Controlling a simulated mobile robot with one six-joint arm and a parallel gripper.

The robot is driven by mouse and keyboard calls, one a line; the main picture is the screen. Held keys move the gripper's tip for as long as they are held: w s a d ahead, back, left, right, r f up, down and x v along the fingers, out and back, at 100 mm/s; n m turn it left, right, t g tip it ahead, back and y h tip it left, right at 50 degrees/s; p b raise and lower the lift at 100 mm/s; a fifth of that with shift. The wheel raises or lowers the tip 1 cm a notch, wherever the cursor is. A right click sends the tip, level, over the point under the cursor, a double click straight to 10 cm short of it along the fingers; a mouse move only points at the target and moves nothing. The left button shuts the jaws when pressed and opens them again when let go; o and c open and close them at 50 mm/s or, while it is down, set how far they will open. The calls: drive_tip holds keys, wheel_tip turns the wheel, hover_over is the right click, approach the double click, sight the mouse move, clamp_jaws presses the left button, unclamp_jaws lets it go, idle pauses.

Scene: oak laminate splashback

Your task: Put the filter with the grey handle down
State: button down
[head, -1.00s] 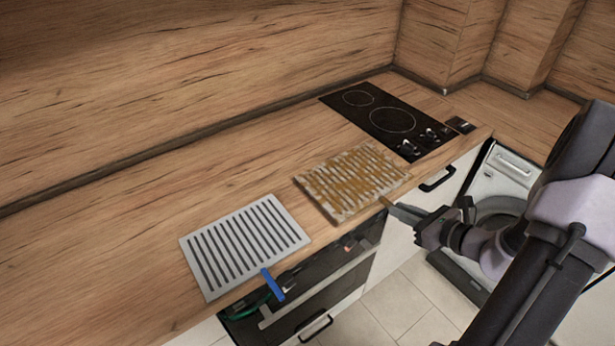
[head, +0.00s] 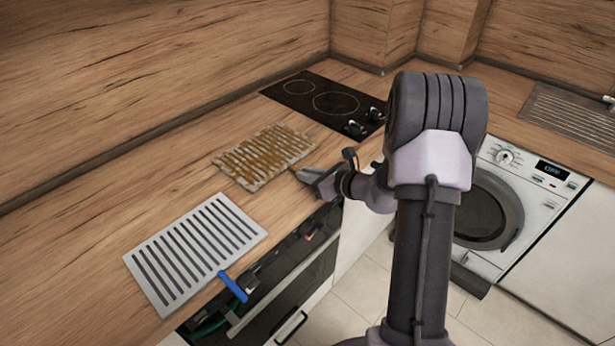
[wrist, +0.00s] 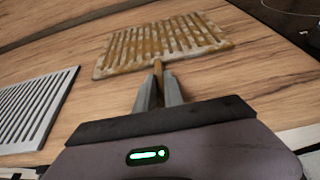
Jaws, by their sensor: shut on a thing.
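A filter stained brown and whitish (head: 264,157) lies flat at worktop level, between the hob and the clean filter; it also shows ahead in the wrist view (wrist: 160,44). Its short handle (wrist: 158,70) looks tan-brown rather than grey. My gripper (head: 303,174) is at the filter's near right side; in the wrist view its fingers (wrist: 158,92) are shut on this handle. I cannot tell whether the filter's whole underside touches the worktop. A clean light-grey slotted filter (head: 195,250) with a blue handle (head: 233,287) lies at the front left, its handle over the worktop edge.
The wooden worktop (head: 130,215) is clear behind and left of the filters. A black hob (head: 322,100) with knobs lies behind to the right. A dark oven front (head: 290,275) is below the edge. A washing machine (head: 500,200) stands at the right.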

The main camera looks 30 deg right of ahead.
drive_tip(key=shift+f, duration=0.1)
drive_tip(key=c, duration=1.5)
unclamp_jaws()
drive_tip(key=shift+o, duration=0.2)
